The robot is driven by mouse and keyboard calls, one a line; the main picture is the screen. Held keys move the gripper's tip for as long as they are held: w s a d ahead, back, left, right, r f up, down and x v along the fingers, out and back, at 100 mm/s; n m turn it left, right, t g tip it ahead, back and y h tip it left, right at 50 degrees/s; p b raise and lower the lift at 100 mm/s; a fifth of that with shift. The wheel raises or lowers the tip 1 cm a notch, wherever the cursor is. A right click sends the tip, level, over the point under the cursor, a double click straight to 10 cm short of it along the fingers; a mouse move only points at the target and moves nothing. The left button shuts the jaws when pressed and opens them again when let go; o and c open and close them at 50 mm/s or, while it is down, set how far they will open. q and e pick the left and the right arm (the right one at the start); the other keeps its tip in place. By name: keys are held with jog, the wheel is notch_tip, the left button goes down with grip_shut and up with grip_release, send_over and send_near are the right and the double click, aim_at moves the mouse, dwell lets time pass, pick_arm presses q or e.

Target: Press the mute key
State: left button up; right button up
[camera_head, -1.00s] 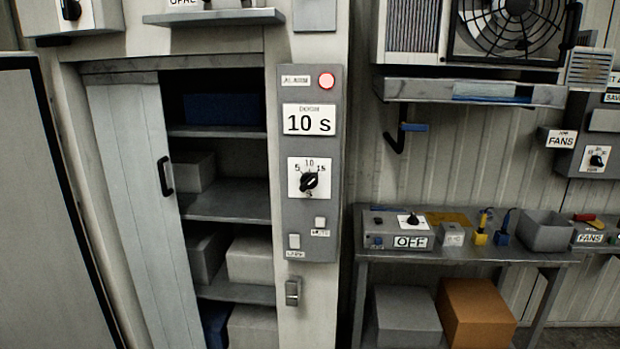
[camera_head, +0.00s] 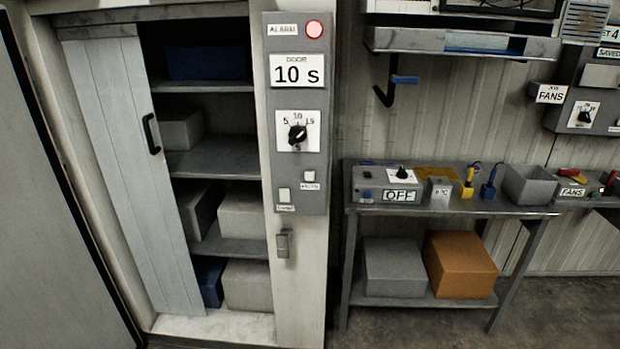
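A small pale key (camera_head: 309,176) sits low on the right of the grey alarm panel (camera_head: 262,150), with a small label under it that is too blurred to read surely but looks like the mute label. A second, taller pale key (camera_head: 285,195) sits lower left, with its own blurred label. Above them are a black dial (camera_head: 297,135), a display reading "10 s" (camera_head: 297,71) and a pinkish round alarm lamp (camera_head: 314,29) with a red rim. Neither of my grippers is in view.
A cabinet with a partly open sliding door (camera_head: 135,170) and boxes on shelves stands left of the panel. A metal bench (camera_head: 450,209) with a control box reading OFF (camera_head: 399,196) stands to the right. Bare floor (camera_head: 570,310) shows at the lower right.

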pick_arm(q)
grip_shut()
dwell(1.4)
